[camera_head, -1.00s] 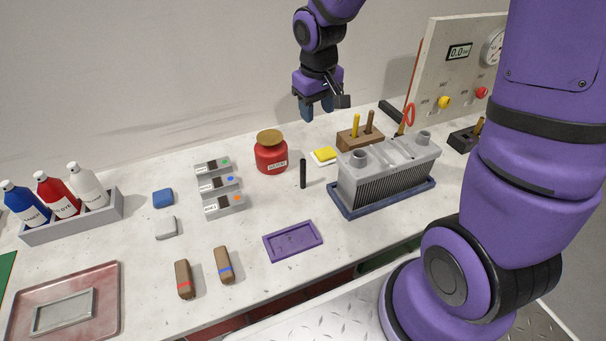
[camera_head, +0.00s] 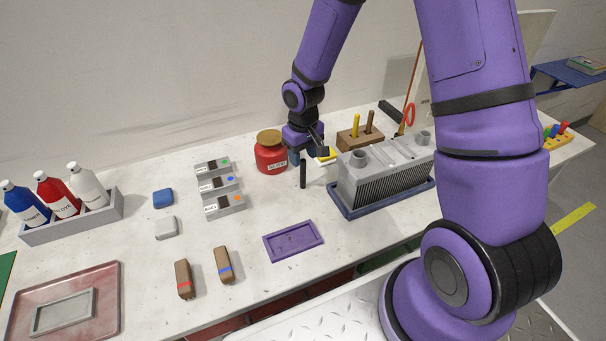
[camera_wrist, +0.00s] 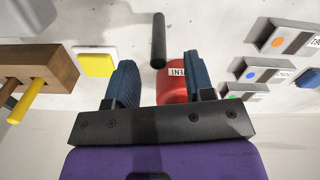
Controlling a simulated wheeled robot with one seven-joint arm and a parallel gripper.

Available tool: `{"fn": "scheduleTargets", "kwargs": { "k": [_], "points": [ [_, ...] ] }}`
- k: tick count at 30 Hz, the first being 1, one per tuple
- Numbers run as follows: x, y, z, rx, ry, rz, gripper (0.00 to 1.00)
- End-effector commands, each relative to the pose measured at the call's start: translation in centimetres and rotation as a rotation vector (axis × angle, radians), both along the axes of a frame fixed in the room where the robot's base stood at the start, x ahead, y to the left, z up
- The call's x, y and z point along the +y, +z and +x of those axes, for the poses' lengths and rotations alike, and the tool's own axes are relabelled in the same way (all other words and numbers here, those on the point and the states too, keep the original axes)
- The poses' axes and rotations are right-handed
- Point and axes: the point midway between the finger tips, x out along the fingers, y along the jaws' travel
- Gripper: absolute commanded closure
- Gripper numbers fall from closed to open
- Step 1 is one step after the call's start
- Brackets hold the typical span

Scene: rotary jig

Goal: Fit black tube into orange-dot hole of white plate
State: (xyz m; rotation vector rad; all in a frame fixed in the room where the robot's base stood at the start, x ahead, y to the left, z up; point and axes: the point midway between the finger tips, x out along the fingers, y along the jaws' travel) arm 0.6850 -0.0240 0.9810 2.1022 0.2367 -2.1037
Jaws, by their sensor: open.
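The black tube (camera_head: 303,174) stands upright on the table, right of the red jar. In the wrist view the tube (camera_wrist: 158,38) lies ahead of the gap between my fingers, apart from both. My gripper (camera_head: 305,156) is open and empty, just behind and above the tube; its two blue fingers (camera_wrist: 158,80) show in the wrist view. An orange dot marks the front one of three grey blocks (camera_head: 224,206); it also shows in the wrist view (camera_wrist: 284,39). I cannot clearly make out a white plate with a hole.
The red jar (camera_head: 271,157) stands close left of my gripper. A yellow sponge on a white dish (camera_head: 326,156), a wooden block (camera_head: 352,141) and a large grey finned unit (camera_head: 385,182) stand to the right. A purple tray (camera_head: 293,241) lies in front.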

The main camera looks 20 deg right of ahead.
Motion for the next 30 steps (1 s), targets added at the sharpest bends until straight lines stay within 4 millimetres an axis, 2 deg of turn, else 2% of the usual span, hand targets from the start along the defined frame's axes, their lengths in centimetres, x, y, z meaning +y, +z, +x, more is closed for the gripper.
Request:
{"fn": "scheduleTargets", "kwargs": {
  "k": [4,13,23,27,30],
  "points": [
    [0.0,-1.0,0.1,0.002,0.0,0.001,0.52],
    [-0.1,-4.7,0.4,0.001,0.001,0.0,0.52],
    [-0.1,-5.3,0.4,-0.001,0.0,0.0,0.52],
    [-0.1,-5.2,0.4,-0.001,0.0,0.0,0.81],
    [-0.1,-5.2,0.4,-0.001,0.0,0.0,1.0]
  ]
}}
